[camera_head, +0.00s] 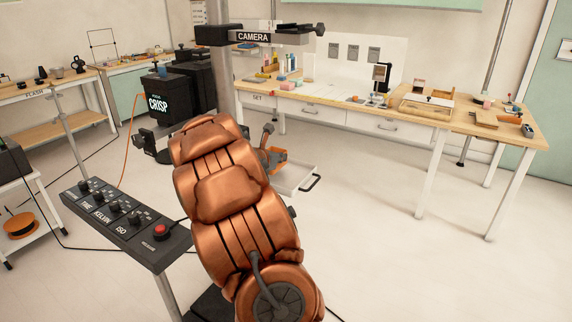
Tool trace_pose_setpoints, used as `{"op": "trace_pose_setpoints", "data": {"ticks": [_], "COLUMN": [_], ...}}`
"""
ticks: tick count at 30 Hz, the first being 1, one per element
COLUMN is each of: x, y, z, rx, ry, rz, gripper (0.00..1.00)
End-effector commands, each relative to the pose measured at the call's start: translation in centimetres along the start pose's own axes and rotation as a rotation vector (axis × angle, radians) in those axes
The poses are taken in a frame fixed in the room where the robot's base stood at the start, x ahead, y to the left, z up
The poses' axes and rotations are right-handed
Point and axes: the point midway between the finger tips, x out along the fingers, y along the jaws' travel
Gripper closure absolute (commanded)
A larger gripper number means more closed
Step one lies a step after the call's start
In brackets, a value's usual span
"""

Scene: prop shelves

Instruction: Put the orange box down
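A copper-coloured arm (232,208), which looks like my own, rises through the middle of the view and covers what is behind it.
A long wooden workbench (455,122) with small props stands at the back right; another bench (45,92) is at the left. A black console (125,222) with knobs and a red button stands close on the left. Black cases (185,88) stand behind. The right floor is clear.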

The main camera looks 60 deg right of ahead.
Motion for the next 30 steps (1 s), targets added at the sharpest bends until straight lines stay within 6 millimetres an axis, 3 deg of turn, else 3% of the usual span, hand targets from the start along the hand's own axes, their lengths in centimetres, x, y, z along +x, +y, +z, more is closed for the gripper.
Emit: {"op": "trace_pose_setpoints", "data": {"ticks": [9, 12, 16, 30], "x": [2.7, 3.2, 3.7, 3.9], "y": [-1.1, -0.9, -0.9, -0.9], "z": [0.8, -1.1, -2.3, -2.9], "rx": [0.0, -0.006, -0.001, 0.0], "ry": [0.001, 0.003, 0.002, -0.001], "rz": [-0.006, -0.004, -0.004, -0.003], "gripper": [1.0, 1.0, 1.0, 1.0]}}
